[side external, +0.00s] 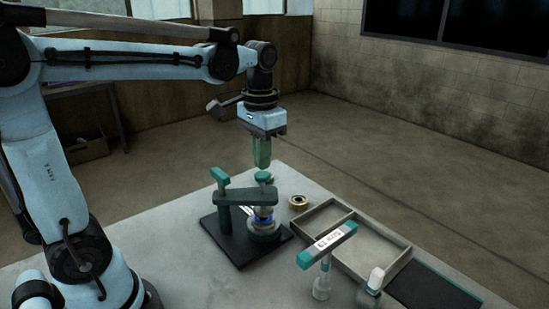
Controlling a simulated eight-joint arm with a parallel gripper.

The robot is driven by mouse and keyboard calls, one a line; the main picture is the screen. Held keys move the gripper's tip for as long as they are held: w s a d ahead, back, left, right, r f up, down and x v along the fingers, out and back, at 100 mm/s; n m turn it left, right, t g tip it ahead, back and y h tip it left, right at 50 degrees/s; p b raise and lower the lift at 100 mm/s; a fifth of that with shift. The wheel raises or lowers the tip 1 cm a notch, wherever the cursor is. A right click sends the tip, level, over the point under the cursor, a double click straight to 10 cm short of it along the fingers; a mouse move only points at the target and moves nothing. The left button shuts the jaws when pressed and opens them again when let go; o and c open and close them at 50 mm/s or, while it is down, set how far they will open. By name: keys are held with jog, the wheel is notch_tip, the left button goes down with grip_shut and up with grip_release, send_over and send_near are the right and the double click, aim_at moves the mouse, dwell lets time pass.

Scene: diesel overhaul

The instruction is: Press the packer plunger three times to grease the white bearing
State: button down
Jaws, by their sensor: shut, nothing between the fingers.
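The packer stands on a dark base plate (240,250) on the table, with a green crossbar (235,197) and a green post at its left. Its green plunger knob (264,177) sits on top at the right. Under the crossbar is a pale white part with a blue ring (262,219), on a grey round seat; I cannot tell whether it is the white bearing. My gripper (262,167) points straight down with its green fingers shut and empty. The fingertips are just above the knob; I cannot tell whether they touch it.
A brass-coloured ring (298,202) lies right of the packer, beside a grey divided tray (349,209). In front stand a green-ended labelled tool (328,242) and a white-topped piece (375,280). A dark mat (433,288) lies at the right. The table's front left is clear.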

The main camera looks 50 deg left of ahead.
dwell(0.4)
jog(key=shift+r, duration=2.5)
jog(key=shift+r, duration=2)
jog(key=shift+f, duration=0.1)
jog(key=s+d+f+t, duration=0.2)
jog(key=s+f+t, duration=0.1)
jog(key=f, duration=0.3)
jog(key=s+d+f+t, duration=0.1)
jog(key=s+f+t, duration=0.2)
jog(key=f, duration=0.4)
jog(key=shift+d+f+t, duration=0.25)
jog(key=shift+d+t, duration=0.15)
jog(key=shift+t, duration=0.2)
